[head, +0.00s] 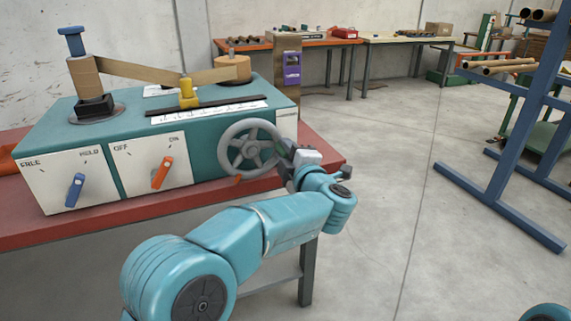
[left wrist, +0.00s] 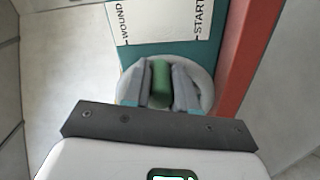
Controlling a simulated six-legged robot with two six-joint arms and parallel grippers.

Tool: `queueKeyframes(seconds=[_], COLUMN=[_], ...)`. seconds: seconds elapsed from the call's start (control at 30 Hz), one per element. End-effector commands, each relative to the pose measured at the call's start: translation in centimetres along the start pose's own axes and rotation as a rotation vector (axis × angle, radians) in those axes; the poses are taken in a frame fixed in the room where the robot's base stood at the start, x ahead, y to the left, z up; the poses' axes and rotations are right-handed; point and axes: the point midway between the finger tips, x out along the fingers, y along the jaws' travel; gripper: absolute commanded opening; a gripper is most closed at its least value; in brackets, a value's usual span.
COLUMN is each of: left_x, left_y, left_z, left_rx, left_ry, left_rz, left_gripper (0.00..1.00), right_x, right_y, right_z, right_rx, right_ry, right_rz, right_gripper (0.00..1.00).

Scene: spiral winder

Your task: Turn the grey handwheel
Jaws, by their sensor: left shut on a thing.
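The grey handwheel (head: 232,136) is on the right end of the front of the teal winder (head: 215,115). It has a round rim and spokes, with a small orange mark (head: 238,178) at its lower edge. My left gripper (head: 287,150) is at the wheel's right side. In the left wrist view its two grey fingers (left wrist: 160,84) are shut on a green handle (left wrist: 161,86), with the grey rim (left wrist: 208,90) behind. The handle is hidden by my gripper in the head view. My right gripper is not in view.
The winder stands on a red bench (head: 90,222). Its front has a blue knob (head: 75,190) at HOLD/FREE and an orange knob (head: 162,172) at OFF/ON. A brown strip (head: 150,72) runs between two spools on top. A blue rack (head: 500,190) stands right; floor between is clear.

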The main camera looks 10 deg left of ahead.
Motion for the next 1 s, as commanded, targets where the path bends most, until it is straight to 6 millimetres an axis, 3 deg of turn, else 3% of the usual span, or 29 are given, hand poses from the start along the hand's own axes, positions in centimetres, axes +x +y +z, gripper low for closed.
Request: queueKeyframes(seconds=[0.4, 1.0], left_x=[0.0, 0.0], left_y=[1.6, 2.0], left_z=[-0.7, -1.0], left_rx=[-0.257, -0.325], left_ry=[0.000, -0.001], left_rz=[0.000, -0.001], left_gripper=[0.00, 0.00], right_x=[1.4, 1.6], right_y=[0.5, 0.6], right_z=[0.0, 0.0], right_rx=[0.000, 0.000], right_ry=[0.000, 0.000], right_rz=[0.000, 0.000], right_gripper=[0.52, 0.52])
